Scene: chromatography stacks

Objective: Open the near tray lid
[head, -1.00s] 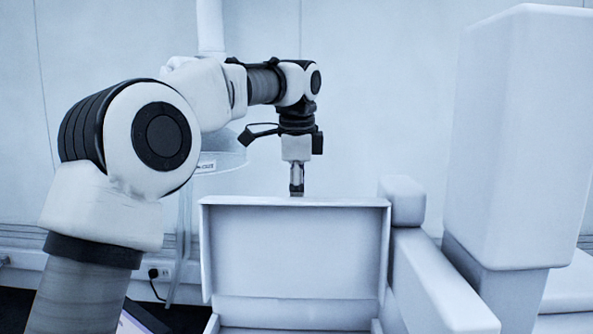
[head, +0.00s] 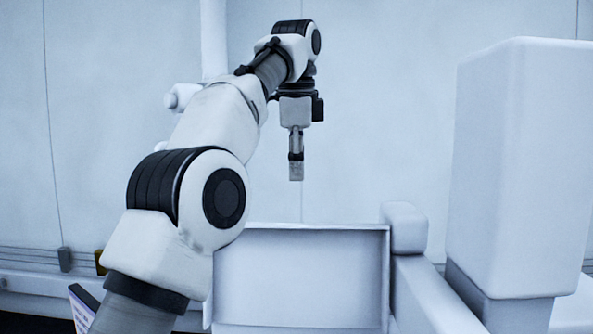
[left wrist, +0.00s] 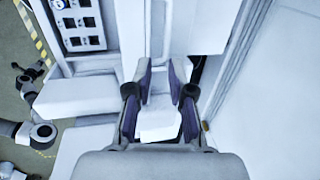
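The tray lid (head: 300,275) is a white panel with a thin raised rim. It stands upright in the lower middle of the head view, and the tray below it is cut off by the frame. My left gripper (head: 296,172) points straight down above the lid's top edge, with a clear gap between them. In the left wrist view the two fingers of my left gripper (left wrist: 160,68) stand apart. A white block-like part shows between them, and I cannot tell what it is. My right gripper is not in view.
A tall white block (head: 520,165) stands right of the lid, with a low white arm-like ledge (head: 435,295) between them. In the left wrist view a panel with dark sockets (left wrist: 80,25) is at upper left. The air around the left gripper is clear.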

